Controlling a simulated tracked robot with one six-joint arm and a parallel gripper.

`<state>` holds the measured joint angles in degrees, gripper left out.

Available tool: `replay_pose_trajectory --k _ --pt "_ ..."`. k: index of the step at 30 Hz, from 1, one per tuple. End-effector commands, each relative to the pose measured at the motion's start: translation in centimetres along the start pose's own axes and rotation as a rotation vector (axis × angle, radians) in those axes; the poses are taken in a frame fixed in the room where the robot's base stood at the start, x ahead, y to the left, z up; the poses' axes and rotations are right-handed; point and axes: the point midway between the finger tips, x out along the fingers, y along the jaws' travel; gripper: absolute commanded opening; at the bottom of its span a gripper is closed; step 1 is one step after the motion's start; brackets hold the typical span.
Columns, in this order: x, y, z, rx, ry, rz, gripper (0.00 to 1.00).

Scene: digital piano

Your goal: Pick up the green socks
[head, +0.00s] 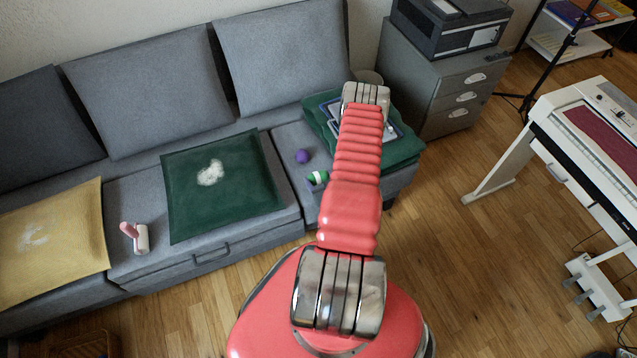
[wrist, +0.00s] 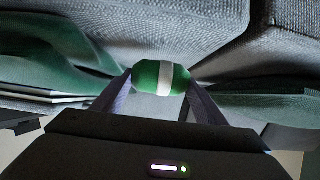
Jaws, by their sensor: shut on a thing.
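The green socks (wrist: 147,76) are a rolled green bundle with a white band. In the wrist view they sit between the two fingers of my gripper (wrist: 160,92), which is shut on them. In the head view the green socks (head: 318,178) show at the front of the grey sofa seat, just left of my red arm. I cannot tell whether the socks still touch the seat.
A purple ball (head: 302,156) lies behind the socks on the sofa (head: 270,218). A green cushion (head: 222,188) lies to the left, and another green cushion (head: 401,151) with flat items lies behind my arm. A pink and white item (head: 134,237) lies further left.

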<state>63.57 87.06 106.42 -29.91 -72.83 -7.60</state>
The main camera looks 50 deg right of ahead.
Motion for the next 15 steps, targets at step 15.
replay_pose_trajectory --k 15 --pt "-3.1 0.1 -5.9 0.0 0.002 0.001 0.44"
